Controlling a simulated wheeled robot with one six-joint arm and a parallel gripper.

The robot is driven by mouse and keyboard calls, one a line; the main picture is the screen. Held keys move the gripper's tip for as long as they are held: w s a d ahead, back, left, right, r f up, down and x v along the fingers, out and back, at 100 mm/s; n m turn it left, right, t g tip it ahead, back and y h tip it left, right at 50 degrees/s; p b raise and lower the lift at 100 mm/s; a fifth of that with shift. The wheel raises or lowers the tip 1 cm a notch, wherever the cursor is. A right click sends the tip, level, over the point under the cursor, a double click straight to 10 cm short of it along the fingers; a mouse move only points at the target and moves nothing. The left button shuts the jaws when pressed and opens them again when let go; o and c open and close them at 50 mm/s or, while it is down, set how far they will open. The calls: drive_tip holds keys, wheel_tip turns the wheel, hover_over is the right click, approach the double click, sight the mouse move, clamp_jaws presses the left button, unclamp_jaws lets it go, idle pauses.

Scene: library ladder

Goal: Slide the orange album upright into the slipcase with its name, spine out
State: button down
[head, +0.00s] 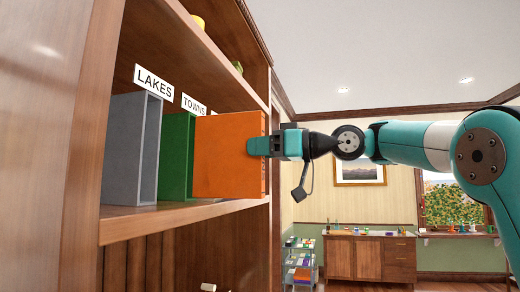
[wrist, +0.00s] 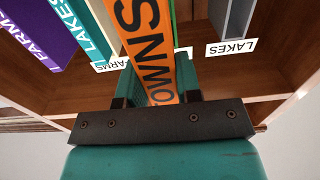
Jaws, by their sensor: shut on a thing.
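The orange album (head: 228,155) stands upright at the shelf front, its spine facing out and reading TOWNS in the wrist view (wrist: 146,40). My gripper (head: 262,146) is shut on the album's outer spine end; its fingers (wrist: 154,88) flank the spine. The green slipcase (head: 176,157) stands on the shelf under the TOWNS label (head: 194,104). The album's inner edge meets the slipcase's front in the head view, and a thin green strip shows beside it in the wrist view. I cannot tell how far inside it is.
A grey slipcase (head: 122,148) under the LAKES label (head: 153,82) stands to the left, open at the front. In the wrist view, a purple FARMS album (wrist: 32,32) and a teal LAKES album (wrist: 80,28) are at left. The upper shelf board is above.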

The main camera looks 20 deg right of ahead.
drive_tip(key=shift+p+x, duration=2.15)
drive_tip(key=shift+x, duration=4.6)
drive_tip(key=c, duration=0.7)
unclamp_jaws()
drive_tip(key=shift+r, duration=0.1)
drive_tip(key=shift+c, duration=0.2)
drive_tip(key=shift+s+d+f+b, duration=0.1)
drive_tip(key=shift+d+f+b, duration=0.1)
drive_tip(key=shift+d+b, duration=0.1)
drive_tip(key=b, duration=0.7)
approach(206, 152)
drive_tip(key=w+d+v, duration=0.1)
drive_tip(key=v, duration=0.5)
drive_tip(key=shift+r, duration=0.35)
drive_tip(key=shift+w+a+f, duration=0.1)
drive_tip(key=shift+w, duration=0.05)
